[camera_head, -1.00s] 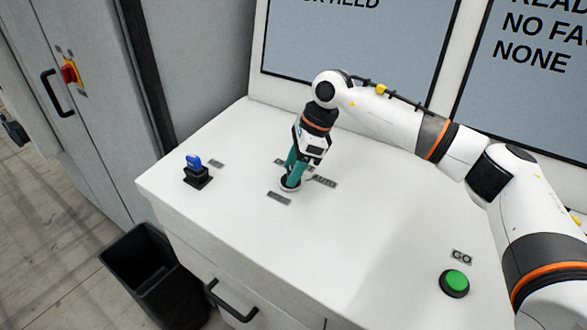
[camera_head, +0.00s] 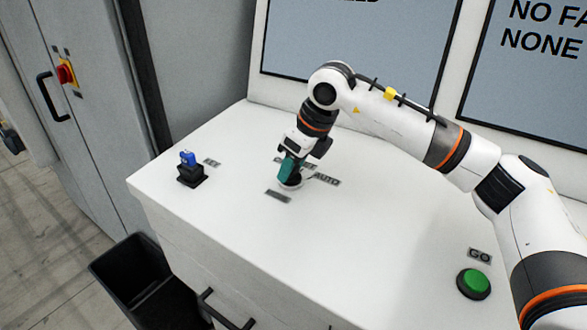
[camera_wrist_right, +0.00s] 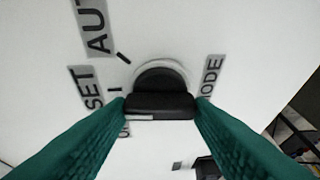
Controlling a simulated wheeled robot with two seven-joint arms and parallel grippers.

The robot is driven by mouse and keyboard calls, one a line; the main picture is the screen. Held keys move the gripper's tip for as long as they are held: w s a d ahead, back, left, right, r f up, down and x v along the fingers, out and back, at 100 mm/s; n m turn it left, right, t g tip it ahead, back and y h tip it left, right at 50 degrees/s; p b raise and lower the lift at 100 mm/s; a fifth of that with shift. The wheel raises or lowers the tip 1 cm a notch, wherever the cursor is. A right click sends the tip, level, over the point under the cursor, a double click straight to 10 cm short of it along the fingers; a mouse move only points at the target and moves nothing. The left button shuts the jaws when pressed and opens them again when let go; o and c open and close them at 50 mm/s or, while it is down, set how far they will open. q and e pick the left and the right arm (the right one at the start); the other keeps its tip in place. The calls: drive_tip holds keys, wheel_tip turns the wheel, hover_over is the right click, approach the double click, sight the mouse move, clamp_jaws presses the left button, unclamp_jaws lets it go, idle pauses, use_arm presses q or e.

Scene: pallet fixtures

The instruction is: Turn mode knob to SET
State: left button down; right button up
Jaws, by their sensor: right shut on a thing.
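The black mode knob (camera_wrist_right: 160,100) sits in a pale round ring on the white console top. My right gripper (camera_head: 290,178) points down at it, and in the right wrist view its teal fingers (camera_wrist_right: 160,112) are shut on the knob's grip, one on each side. The SET label (camera_wrist_right: 92,88) and the AUTO label (camera_wrist_right: 93,28) lie to the left of the knob, with short tick marks near them. The MODE label (camera_wrist_right: 210,76) is to its right. A further label below is partly hidden by a finger. In the head view the fingers mostly hide the knob. My left gripper is not in view.
A blue key-like switch (camera_head: 188,160) on a black base stands at the console's left. A green GO button (camera_head: 474,283) is at front right. Screens rise behind the console (camera_head: 230,190). A black bin (camera_head: 130,270) stands on the floor beside it.

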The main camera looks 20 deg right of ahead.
drive_tip(key=shift+r, duration=0.1)
idle(0.4)
drive_tip(key=o, duration=1)
drive_tip(key=b+v, duration=0.2)
drive_tip(key=v, duration=1)
drive_tip(key=shift+s, duration=0.1)
